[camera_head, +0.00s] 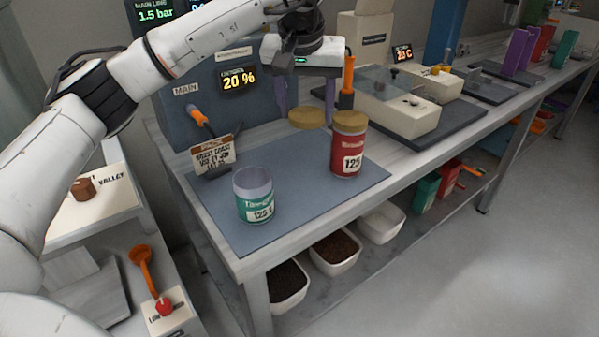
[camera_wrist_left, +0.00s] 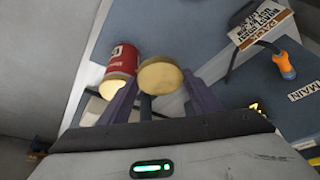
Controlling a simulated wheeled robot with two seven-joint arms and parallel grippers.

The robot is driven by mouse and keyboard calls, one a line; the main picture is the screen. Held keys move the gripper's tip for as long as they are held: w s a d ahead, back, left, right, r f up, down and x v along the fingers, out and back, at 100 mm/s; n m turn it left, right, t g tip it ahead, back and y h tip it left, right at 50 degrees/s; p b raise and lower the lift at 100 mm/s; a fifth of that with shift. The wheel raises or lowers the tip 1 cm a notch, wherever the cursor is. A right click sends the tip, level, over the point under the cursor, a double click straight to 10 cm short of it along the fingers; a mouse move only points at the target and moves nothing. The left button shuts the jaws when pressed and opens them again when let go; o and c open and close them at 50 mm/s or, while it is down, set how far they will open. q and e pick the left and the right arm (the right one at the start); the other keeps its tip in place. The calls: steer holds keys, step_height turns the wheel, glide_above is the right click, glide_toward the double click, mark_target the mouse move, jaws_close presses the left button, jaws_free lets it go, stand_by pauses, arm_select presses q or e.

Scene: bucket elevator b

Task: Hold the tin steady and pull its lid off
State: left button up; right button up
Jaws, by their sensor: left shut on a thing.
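My left gripper (camera_head: 306,108) is shut on a round gold lid (camera_head: 308,119) and holds it above the blue-grey mat. The lid also shows between the purple fingertips in the left wrist view (camera_wrist_left: 160,76). A green and white tin (camera_head: 254,205) marked 125 stands upright and open on the mat, apart from the gripper. A red tin (camera_head: 347,155), also marked 125, stands upright just right of the held lid with a gold lid on top; it also shows in the left wrist view (camera_wrist_left: 122,58). My right gripper is not in view.
A small sign (camera_head: 213,155) stands behind the green tin, near an orange-handled tool (camera_head: 197,116). A cream scale-like device (camera_head: 397,108) is right of the red tin. White bins (camera_head: 335,251) sit on the shelf below. The mat (camera_head: 300,196) between the tins is clear.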

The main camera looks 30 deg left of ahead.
mark_target(306, 175)
arm_select(q)
step_height(306, 175, down, 14)
steer(key=shift+b, duration=0.45)
steer(key=shift+f, duration=0.15)
steer(key=o, duration=1.1)
steer(key=shift+o, duration=0.2)
